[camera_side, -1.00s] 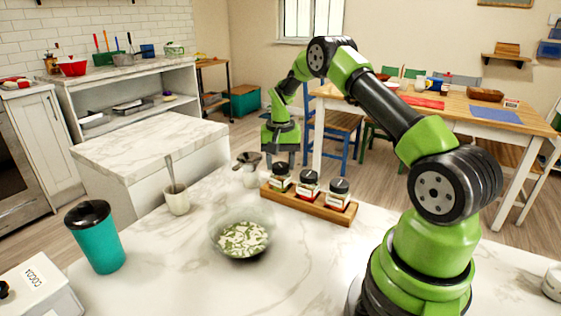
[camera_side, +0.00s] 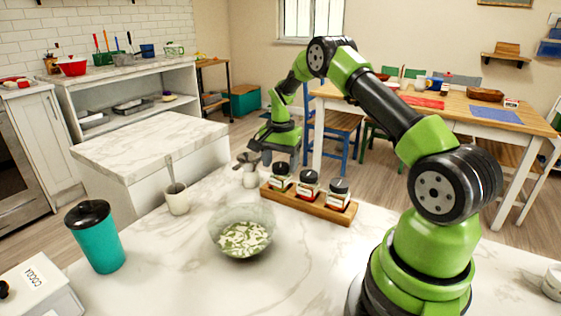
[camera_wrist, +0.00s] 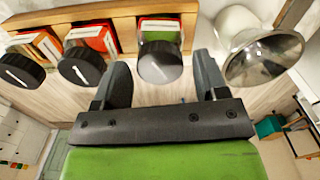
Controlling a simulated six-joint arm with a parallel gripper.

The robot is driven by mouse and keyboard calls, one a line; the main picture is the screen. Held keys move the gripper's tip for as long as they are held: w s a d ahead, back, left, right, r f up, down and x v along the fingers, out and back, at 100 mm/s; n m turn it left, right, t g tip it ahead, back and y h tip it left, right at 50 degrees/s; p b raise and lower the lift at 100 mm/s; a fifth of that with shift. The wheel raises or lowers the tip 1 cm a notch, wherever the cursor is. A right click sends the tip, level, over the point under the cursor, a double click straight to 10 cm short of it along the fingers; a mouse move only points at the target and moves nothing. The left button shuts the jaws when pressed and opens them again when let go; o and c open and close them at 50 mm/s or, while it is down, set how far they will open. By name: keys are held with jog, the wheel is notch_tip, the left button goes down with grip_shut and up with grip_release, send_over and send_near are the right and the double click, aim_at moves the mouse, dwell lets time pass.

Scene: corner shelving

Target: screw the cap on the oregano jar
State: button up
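Three jars with dark caps stand in a wooden rack (camera_side: 312,206). The left jar (camera_side: 281,182), middle jar (camera_side: 307,190) and right jar (camera_side: 337,197) show in the side view. In the wrist view one jar has a green label (camera_wrist: 160,33) and a dark cap (camera_wrist: 160,66); the other two have red or orange labels. I cannot read which is oregano. My gripper (camera_side: 281,160) is low over the rack's left end. In the wrist view its fingers (camera_wrist: 160,62) are apart, one to each side of the green-label jar's cap in the picture. I cannot tell whether they touch it.
A metal funnel-like piece (camera_wrist: 265,57) with a white body stands close beside the right finger; it also shows in the side view (camera_side: 249,160). A glass bowl (camera_side: 242,232), a cup with a spoon (camera_side: 177,202) and a teal tumbler (camera_side: 96,238) stand on the marble counter (camera_side: 290,265).

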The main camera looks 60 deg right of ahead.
jog(key=shift+o, duration=0.4)
jog(key=shift+r, duration=0.15)
jog(key=a+r+n+t, duration=0.1)
jog(key=a+r, duration=0.2)
jog(key=r, duration=0.3)
jog(key=s+a+r+n, duration=0.1)
jog(key=a+r, duration=0.1)
jog(key=r, duration=0.4)
jog(key=a+r+n+t, duration=0.1)
jog(key=a+r, duration=0.2)
jog(key=r, duration=0.3)
jog(key=s+a+r+n+t, duration=0.2)
jog(key=s+a+r+n, duration=0.2)
jog(key=s+a+r, duration=0.3)
jog(key=s+a+f+n+t+y, duration=0.2)
jog(key=s+a+n, duration=0.3)
jog(key=s+a, duration=0.4)
jog(key=s+t, duration=0.1)
jog(key=s, duration=0.2)
jog(key=shift+s+n, duration=0.3)
jog(key=shift+s, duration=0.1)
jog(key=shift+f, duration=0.1)
